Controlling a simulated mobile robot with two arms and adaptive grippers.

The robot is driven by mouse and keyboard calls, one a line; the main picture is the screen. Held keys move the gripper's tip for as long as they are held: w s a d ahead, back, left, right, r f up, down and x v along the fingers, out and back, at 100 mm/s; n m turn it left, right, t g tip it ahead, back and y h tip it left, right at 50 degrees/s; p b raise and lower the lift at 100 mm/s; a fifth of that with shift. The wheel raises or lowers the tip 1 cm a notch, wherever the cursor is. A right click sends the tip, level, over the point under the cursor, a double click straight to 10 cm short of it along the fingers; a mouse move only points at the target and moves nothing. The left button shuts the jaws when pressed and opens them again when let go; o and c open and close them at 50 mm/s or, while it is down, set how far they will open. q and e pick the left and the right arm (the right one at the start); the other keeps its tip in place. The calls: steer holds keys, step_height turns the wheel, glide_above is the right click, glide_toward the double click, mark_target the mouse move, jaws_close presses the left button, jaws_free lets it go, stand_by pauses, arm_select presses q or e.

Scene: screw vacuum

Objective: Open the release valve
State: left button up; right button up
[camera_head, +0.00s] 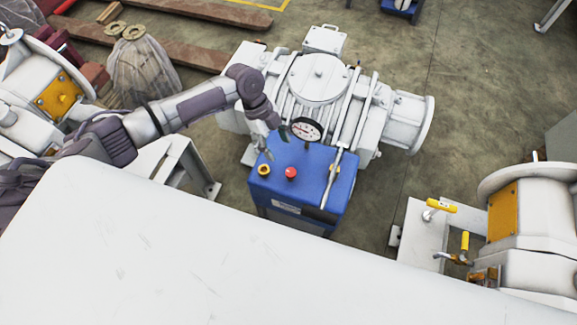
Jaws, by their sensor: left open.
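A white vacuum pump (317,80) with a ribbed body stands in the middle. A round pressure gauge (306,130) shows on its near side. In front is a blue control box (300,180) with a yellow-ringed knob (264,170) and a red button (291,173) on top. My left gripper (265,150) is open, just above the back left of the box, left of the gauge; its fingers are small in the view. Yellow-handled valves (440,206) show at the lower right, far from it; which part is the release valve I cannot tell. My right gripper is out of view.
A large scuffed white surface (190,250) fills the foreground. White machinery (530,200) stands at the right, and more (30,80) at the left. A grey sack (143,70) and wooden beams (195,55) lie behind. The floor right of the pump is clear.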

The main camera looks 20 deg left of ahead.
mark_target(290, 171)
arm_select(q)
steer(key=x, duration=1)
steer(key=shift+d+f, duration=0.1)
steer(key=shift+f, duration=0.15)
steer(key=c, duration=1.2)
steer(key=shift+o, duration=0.2)
steer(key=shift+p, duration=0.3)
